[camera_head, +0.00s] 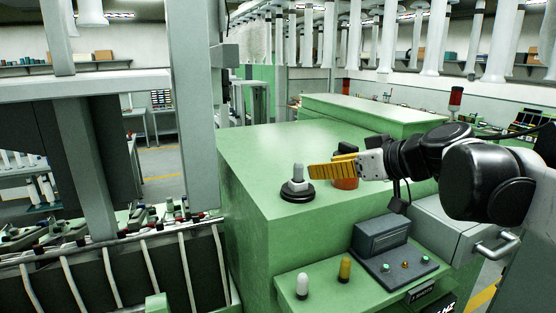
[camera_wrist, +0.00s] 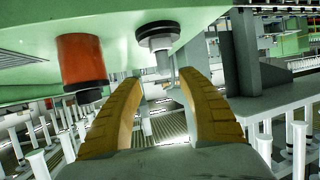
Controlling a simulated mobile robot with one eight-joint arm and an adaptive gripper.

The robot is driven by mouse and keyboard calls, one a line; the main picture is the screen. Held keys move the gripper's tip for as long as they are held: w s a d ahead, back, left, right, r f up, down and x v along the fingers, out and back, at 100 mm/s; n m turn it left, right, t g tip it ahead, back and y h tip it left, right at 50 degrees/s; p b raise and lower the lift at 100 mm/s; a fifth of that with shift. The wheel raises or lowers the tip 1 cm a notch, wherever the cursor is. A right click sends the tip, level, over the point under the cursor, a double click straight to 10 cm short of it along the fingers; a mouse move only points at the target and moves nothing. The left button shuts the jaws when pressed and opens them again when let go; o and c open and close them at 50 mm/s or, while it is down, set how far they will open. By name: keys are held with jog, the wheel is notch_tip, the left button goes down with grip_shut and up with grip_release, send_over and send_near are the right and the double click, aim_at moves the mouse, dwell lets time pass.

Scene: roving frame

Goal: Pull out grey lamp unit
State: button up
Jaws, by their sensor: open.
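The grey lamp unit (camera_head: 298,176) stands upright on a round black base on top of the green cabinet (camera_head: 245,172). In the wrist view the scene appears upside down, and the lamp unit (camera_wrist: 160,43) shows ahead of the gap between the fingers. My gripper (camera_head: 311,172) has yellow ridged fingers and is just right of the lamp unit in the head view. The gripper (camera_wrist: 161,78) is open and nothing is held between its fingers. A gap between the fingers and the lamp unit seems to remain, but its depth is hard to judge.
A lower green ledge holds a white peg (camera_head: 302,284), a yellow peg (camera_head: 345,270) and a dark control box (camera_head: 380,236). The cabinet top farther back is clear.

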aim_at(302, 171)
jog(key=x, duration=0.3)
jog(key=shift+w+f, duration=0.3)
jog(key=shift+w, duration=0.05)
jog(key=x, duration=0.2)
jog(key=p+x, duration=0.1)
jog(key=x, duration=0.1)
jog(key=p+x, duration=0.1)
jog(key=x, duration=0.1)
jog(key=shift+s+a, duration=0.35)
jog(key=shift+a, duration=0.05)
jog(key=shift+s, duration=0.2)
jog(key=shift+c, duration=1.1)
jog(key=shift+d, duration=0.1)
grip_shut()
